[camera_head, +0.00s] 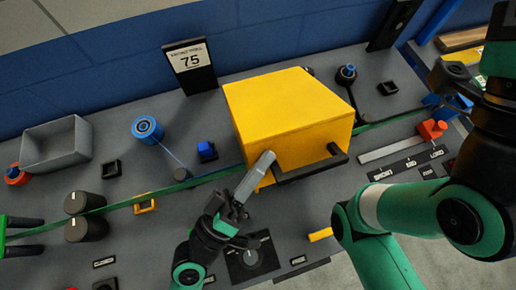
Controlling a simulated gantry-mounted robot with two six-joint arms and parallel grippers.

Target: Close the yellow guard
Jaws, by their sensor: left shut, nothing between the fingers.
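The yellow guard (288,108) is a box-shaped cover in the middle of the panel, over the line of the green belt (205,180). A dark bar handle (310,165) runs along its front face. I cannot tell whether its lower edge rests fully on the panel. My left gripper (259,170) is shut and empty, its fingertips in front of the guard's lower left corner, by the handle's left end. I cannot tell whether it touches. My right arm is at the right; a dark part of its end (450,78) shows, but its fingers are not clear.
A grey bin (56,145), a blue spool (147,129) and dark rollers (85,203) are on the left. A sign reading 75 (188,60) stands behind. A dark knob (249,257) is below the left gripper. A red-handled slider (432,129) is on the right.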

